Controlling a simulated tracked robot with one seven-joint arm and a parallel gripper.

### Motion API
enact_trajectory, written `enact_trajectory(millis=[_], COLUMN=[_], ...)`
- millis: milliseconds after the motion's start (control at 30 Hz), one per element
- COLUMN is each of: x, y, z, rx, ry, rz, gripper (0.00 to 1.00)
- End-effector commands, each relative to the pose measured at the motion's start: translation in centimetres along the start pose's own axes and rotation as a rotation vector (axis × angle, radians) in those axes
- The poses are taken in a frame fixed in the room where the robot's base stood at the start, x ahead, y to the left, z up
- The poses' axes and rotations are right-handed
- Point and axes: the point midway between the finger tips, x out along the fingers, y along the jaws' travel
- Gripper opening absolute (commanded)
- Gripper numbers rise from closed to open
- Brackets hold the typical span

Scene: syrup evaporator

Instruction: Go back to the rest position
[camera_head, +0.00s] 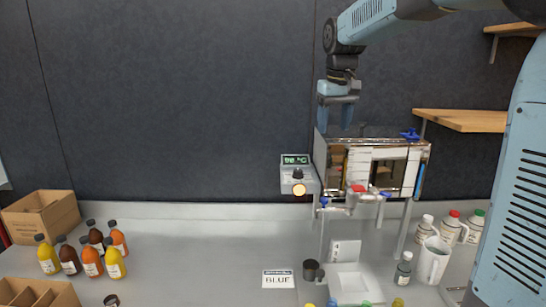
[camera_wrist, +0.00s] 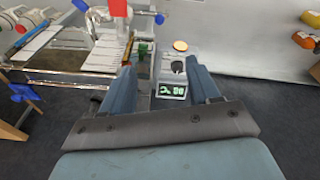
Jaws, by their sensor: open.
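My gripper (camera_head: 336,124) hangs from my arm in front of the dark wall, fingers pointing down, above the left end of the shiny metal evaporator (camera_head: 322,172). Its two blue fingers are apart with nothing held between them. In the wrist view the gripper (camera_wrist: 163,78) is also open, and the control box (camera_wrist: 173,76) shows between and beyond the fingers. The evaporator pan (camera_wrist: 70,62) lies to the left there. In the head view the control box (camera_head: 298,178) has a green display that seems to read 90 °C, a black knob and a lit amber button.
A wooden shelf (camera_head: 460,121) juts from the wall at right. Several bottles (camera_head: 90,262) and cardboard boxes (camera_head: 40,218) stand at left. The wall left of my gripper is clear.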

Motion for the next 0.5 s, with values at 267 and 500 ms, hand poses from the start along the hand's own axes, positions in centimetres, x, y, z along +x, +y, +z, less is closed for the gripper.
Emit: enact_trajectory(millis=[267, 500], x=[-1.4, -1.0], y=[0.1, 0.0], z=[8.4, 15.5], rx=[0.079, 0.148], ry=[0.081, 0.149], rz=[0.028, 0.044], gripper=[0.61, 0.61])
